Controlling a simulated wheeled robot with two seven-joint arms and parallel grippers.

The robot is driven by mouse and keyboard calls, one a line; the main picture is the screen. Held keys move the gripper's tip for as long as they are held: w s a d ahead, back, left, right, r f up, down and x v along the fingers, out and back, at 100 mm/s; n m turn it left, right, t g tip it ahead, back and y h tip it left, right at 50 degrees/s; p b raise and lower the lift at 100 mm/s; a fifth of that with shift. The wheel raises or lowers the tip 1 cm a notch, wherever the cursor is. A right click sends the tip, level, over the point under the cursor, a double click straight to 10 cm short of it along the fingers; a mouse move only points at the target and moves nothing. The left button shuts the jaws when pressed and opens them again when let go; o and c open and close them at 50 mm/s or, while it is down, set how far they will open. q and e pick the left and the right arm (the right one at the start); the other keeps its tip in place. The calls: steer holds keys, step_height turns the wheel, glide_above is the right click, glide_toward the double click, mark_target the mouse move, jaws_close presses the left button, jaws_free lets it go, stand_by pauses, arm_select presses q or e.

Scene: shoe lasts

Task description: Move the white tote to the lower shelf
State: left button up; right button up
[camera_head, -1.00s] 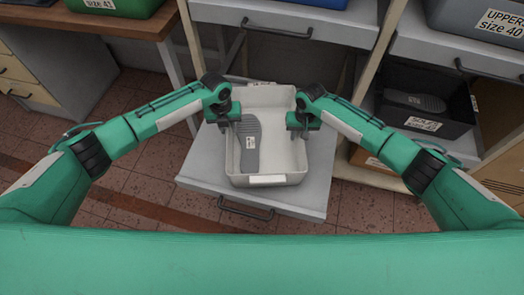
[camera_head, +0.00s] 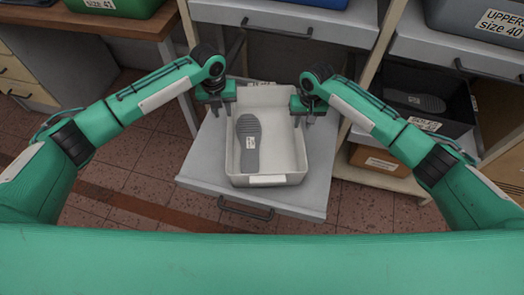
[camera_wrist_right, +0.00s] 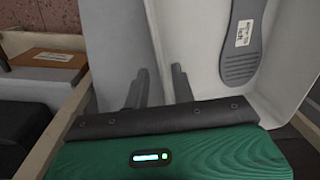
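The white tote (camera_head: 285,178) stands upright on a low pulled-out grey shelf (camera_head: 198,165) with a dark front handle. A grey shoe sole (camera_head: 248,145) with a white label lies inside, at the tote's left. My left gripper (camera_head: 222,112) is open and empty, above and beside the tote's left wall. My right gripper (camera_head: 304,119) is open at the tote's right wall. In the right wrist view its two fingers (camera_wrist_right: 158,88) stand apart near the tote wall (camera_wrist_right: 195,40); I cannot tell if they touch it. The sole also shows there (camera_wrist_right: 243,45).
A black bin (camera_head: 445,118) with another sole stands on a shelf at the right, above a cardboard box (camera_head: 378,160). Grey drawers (camera_head: 290,22) overhang behind the tote. A wooden table (camera_head: 110,32) with a green bin (camera_head: 125,5) is at the left. Tiled floor is open at front left.

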steer(key=shift+d+r, duration=0.15)
steer(key=shift+r, duration=2)
steer(key=shift+f, duration=0.1)
